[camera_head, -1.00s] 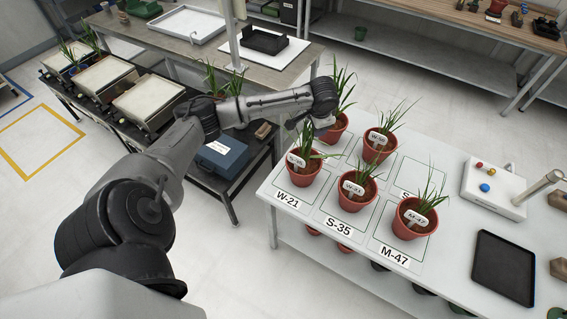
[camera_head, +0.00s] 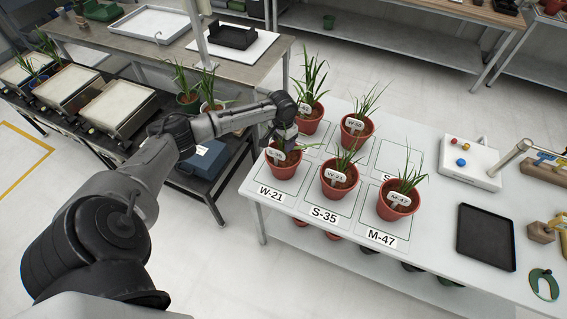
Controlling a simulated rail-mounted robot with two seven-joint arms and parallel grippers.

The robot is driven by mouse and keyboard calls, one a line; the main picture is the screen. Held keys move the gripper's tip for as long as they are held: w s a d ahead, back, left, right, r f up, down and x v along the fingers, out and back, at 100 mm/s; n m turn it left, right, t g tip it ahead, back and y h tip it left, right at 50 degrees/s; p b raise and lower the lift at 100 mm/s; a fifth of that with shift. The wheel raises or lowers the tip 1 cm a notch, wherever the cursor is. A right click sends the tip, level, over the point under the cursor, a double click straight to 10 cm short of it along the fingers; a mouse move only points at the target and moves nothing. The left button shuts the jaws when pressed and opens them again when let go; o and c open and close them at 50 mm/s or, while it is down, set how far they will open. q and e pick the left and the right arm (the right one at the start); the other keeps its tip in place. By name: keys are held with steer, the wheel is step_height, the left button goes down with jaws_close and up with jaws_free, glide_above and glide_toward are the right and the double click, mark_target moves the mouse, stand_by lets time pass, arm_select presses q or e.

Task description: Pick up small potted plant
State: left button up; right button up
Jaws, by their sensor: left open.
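Several small potted plants in terracotta pots stand on the white table (camera_head: 405,262). In the front row, a pot (camera_head: 281,171) is on the W-21 square, a pot (camera_head: 339,187) is on the S-35 square, and a pot with an M-47 tag (camera_head: 394,211) is on the M-47 square. Two more pots stand behind, a pot (camera_head: 309,126) at the back left and a pot with a W-50 tag (camera_head: 354,138) to its right. My left gripper (camera_head: 285,143) is open, just above the leaves of the pot on the W-21 square. Its fingertips are partly hidden among the leaves. My right gripper is out of view.
A black tray (camera_head: 486,238) and a white box with coloured buttons (camera_head: 469,164) are on the table's right side. The back right square is empty. A dark cart (camera_head: 179,170) with a blue case (camera_head: 203,160) stands to the left, below my left arm.

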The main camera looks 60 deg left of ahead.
arm_select(q)
steer(key=shift+w+f+b, duration=0.15)
steer(key=shift+f+b, duration=0.25)
steer(key=shift+f, duration=2.35)
jaws_close()
steer(key=shift+a+r, duration=0.1)
steer(key=shift+r, duration=0.05)
